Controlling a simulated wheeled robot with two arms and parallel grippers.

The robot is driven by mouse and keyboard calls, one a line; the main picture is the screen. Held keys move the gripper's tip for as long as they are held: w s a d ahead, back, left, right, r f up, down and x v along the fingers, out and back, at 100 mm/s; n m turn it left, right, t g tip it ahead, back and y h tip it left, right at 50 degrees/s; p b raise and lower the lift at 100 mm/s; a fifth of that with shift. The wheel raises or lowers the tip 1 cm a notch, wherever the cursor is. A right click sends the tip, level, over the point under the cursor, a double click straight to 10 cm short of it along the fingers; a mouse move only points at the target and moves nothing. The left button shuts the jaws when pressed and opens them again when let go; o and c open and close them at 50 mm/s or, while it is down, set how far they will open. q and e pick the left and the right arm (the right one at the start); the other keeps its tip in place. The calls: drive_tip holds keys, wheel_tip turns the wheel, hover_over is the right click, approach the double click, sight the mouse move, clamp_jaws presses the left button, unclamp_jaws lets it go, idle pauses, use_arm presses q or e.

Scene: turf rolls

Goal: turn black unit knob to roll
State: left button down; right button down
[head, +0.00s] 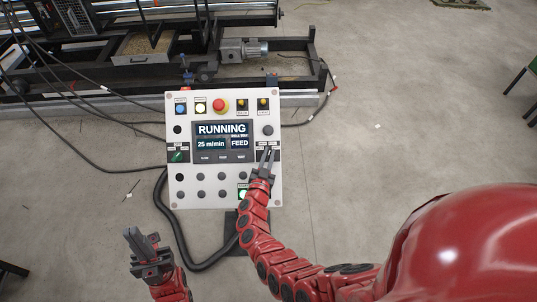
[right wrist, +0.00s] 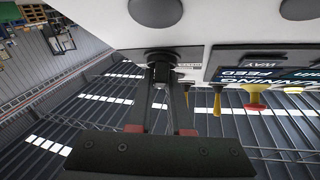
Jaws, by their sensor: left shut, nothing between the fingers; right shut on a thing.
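The white control panel (head: 218,202) stands in the middle of the head view, its screen (head: 222,135) reading RUNNING, 25 m/min and FEED. My right gripper (head: 266,152) is at the panel's right edge, beside the screen. In the right wrist view its fingers (right wrist: 162,82) are shut on a black knob (right wrist: 160,54) on the panel face. The fingers hide most of this knob in the head view, so its setting cannot be read. My left gripper (head: 133,238) is shut and empty, low at the left, apart from the panel.
A green knob (head: 177,156) sits left of the screen. A red button (head: 220,104) and several other knobs share the panel. Black cables (head: 95,168) run across the floor to the left. A dark machine frame (head: 290,58) stands behind.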

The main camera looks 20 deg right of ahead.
drive_tip(key=shift+s+a+f, duration=0.1)
drive_tip(key=shift+f, duration=0.2)
drive_tip(key=c, duration=0.8)
unclamp_jaws()
drive_tip(key=shift+c, duration=0.2)
drive_tip(key=shift+r, duration=0.1)
drive_tip(key=b+v, duration=0.4)
drive_tip(key=v, duration=1.3)
drive_tip(key=shift+a, duration=0.2)
drive_tip(key=shift+d+b, duration=0.1)
drive_tip(key=shift+b, duration=0.2)
